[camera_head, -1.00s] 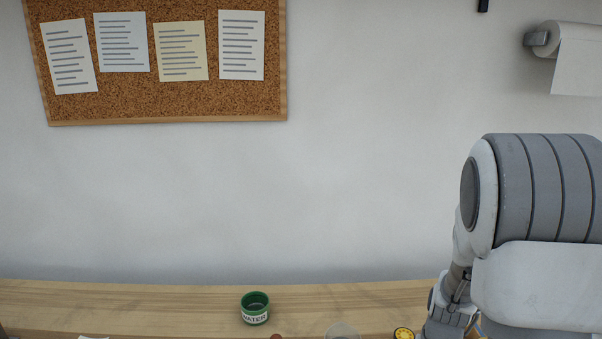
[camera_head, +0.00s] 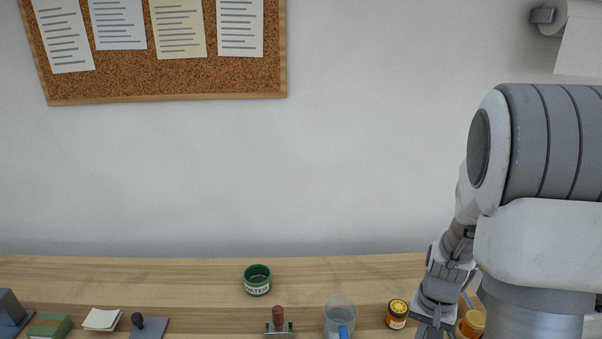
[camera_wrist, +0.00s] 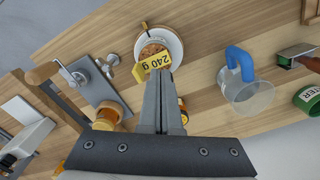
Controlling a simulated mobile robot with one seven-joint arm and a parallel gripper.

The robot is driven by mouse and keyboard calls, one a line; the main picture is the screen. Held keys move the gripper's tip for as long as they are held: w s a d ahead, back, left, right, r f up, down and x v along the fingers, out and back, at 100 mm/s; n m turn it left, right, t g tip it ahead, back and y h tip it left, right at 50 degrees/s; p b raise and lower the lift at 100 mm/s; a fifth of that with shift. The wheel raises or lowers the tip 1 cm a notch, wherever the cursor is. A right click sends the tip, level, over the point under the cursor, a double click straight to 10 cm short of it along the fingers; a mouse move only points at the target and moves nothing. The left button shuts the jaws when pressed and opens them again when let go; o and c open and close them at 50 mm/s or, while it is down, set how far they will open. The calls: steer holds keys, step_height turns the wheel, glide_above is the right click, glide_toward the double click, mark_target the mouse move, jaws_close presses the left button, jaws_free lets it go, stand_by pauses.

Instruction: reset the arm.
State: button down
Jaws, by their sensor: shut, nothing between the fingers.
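My gripper shows in the wrist view (camera_wrist: 160,78), its two dark fingers together and nothing between them. The fingertips appear just below a yellow "240 g" tag (camera_wrist: 152,64) at a white round dish (camera_wrist: 172,42) with brown contents; I cannot tell the gap in depth. In the head view my gripper (camera_head: 433,331) is at the lower right, above the wooden table (camera_head: 150,272), partly cut off by the bottom edge. It is beside a small amber jar with a yellow lid (camera_head: 397,313).
A grey metal device with a lever (camera_wrist: 92,84) is left in the wrist view.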

steer(key=shift+r, duration=0.4)
steer(key=shift+r, duration=0.1)
steer(key=s+a+r+n+t, duration=0.1)
steer(key=a+r, duration=0.2)
steer(key=r, duration=0.4)
steer(key=s+a+r+n+t, duration=0.2)
steer(key=a+r, duration=0.1)
steer(key=r, duration=0.4)
steer(key=s+a+r+n+t, duration=0.2)
steer(key=s+a+r, duration=0.2)
steer(key=s+r, duration=0.5)
steer(key=shift+s+a+r+n+t, duration=0.2)
steer(key=shift+a+r+n+t, duration=0.05)
steer(key=shift+a+n+t, duration=0.05)
